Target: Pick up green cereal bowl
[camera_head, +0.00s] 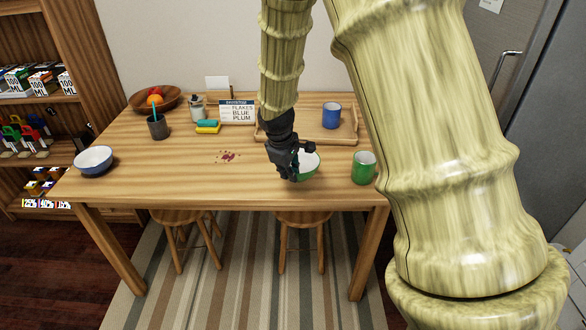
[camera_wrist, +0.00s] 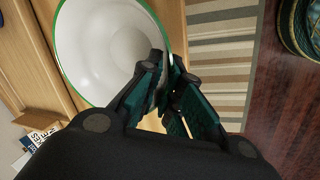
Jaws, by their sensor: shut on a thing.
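The green cereal bowl (camera_head: 309,166) is near the front edge of the wooden table, left of a green mug, and my arm partly hides it. In the wrist view the bowl (camera_wrist: 105,45) shows its white inside and green rim. My gripper (camera_head: 290,176) is at the bowl's left side in the head view. In the wrist view my gripper (camera_wrist: 166,85) is shut on the bowl's rim, one finger inside and one outside. I cannot tell whether the bowl still touches the table.
A green mug (camera_head: 364,168) stands close right of the bowl. A wooden tray (camera_head: 346,137) with a blue mug (camera_head: 331,115) lies behind. A blue bowl (camera_head: 94,161) is at the left end. Stools (camera_head: 303,219) stand under the front edge.

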